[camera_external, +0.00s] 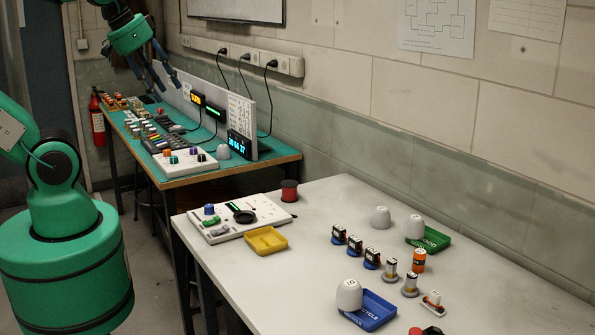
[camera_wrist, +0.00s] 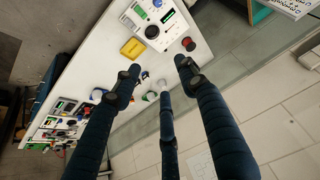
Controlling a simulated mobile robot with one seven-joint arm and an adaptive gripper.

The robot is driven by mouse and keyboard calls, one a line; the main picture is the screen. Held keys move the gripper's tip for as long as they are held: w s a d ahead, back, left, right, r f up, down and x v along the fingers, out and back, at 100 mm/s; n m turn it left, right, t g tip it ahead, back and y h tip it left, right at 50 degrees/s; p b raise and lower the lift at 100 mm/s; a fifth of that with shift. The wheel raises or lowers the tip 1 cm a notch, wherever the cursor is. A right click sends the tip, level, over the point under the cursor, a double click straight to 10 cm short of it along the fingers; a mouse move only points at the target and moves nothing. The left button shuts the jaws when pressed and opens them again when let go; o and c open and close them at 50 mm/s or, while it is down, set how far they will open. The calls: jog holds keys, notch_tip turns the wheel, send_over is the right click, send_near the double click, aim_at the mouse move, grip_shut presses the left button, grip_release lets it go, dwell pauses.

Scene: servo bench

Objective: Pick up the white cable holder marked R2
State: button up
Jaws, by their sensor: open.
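I cannot read an R2 mark in either view. In the external view, white rounded pieces stand on the pale table: one (camera_external: 380,218) at the back, one (camera_external: 414,227) at the green tray, and one (camera_external: 349,294) with an unreadable dark mark at the blue tray. Small upright pieces with grey bases, one (camera_external: 391,268) and another (camera_external: 411,285), stand between the trays. I cannot tell which is the cable holder. My gripper (camera_external: 163,80) is open and empty, high at the upper left, far from these pieces. The wrist view shows its fingers (camera_wrist: 158,74) spread above the table.
The pale table (camera_external: 310,210) also holds a yellow tray (camera_external: 266,240), a white panel (camera_external: 240,218), a red spool (camera_external: 289,191), a blue tray (camera_external: 376,312), a green tray (camera_external: 434,239) and an orange cylinder (camera_external: 419,260). A crowded green bench (camera_external: 280,156) stands behind.

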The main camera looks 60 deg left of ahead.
jog(key=w+d+r+g+p, duration=0.1)
jog(key=w+d+r+p, duration=0.1)
jog(key=w+d, duration=0.45)
jog(key=w+d+r+p, duration=0.1)
jog(key=w+d, duration=0.3)
jog(key=w, duration=0.6)
jog(key=w+d+r+g+p, duration=0.1)
jog(key=w+d+r+p, duration=0.1)
jog(key=w+d, duration=0.45)
jog(key=g+p, duration=0.2)
jog(key=p, duration=0.5)
send_over(436, 293)
jog(key=s, duration=0.2)
notch_tip(436, 293, down, 32)
jog(key=shift+w+f, duration=0.15)
jog(key=shift+f, duration=0.05)
jog(key=shift+f, duration=0.1)
jog(key=shift+w+f+p, duration=0.15)
jog(key=shift+f, duration=1.25)
jog(key=shift+w+f+p, duration=0.2)
jog(key=shift+f, duration=1.15)
jog(key=shift+w+f+p, duration=0.15)
jog(key=shift+f, duration=1.25)
